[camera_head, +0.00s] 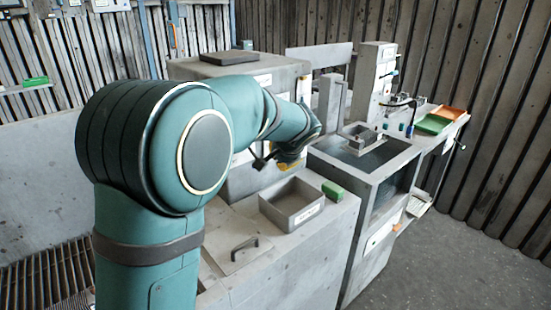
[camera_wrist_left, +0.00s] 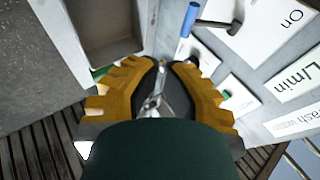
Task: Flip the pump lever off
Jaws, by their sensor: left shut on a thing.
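My left gripper (camera_wrist_left: 160,80) has orange-yellow fingers and is shut on a thin metal part (camera_wrist_left: 153,103), seen small between the fingers in the left wrist view; I cannot tell whether it is the pump lever. A lever with a blue grip (camera_wrist_left: 187,20) and a dark stem stands just beyond the fingertips, apart from them, beside a white plate marked "On" (camera_wrist_left: 280,20). In the head view the left gripper (camera_head: 290,163) is at the front of the grey housing, partly hidden by my arm. My right gripper is not in view.
A grey open bin (camera_head: 292,205) and a green block (camera_head: 332,190) sit on the bench below the gripper. A handled lid (camera_head: 240,252) lies nearer. A tank (camera_head: 368,160), an orange tray (camera_head: 447,112) and a green tray (camera_head: 433,124) are to the right. The floor at right is clear.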

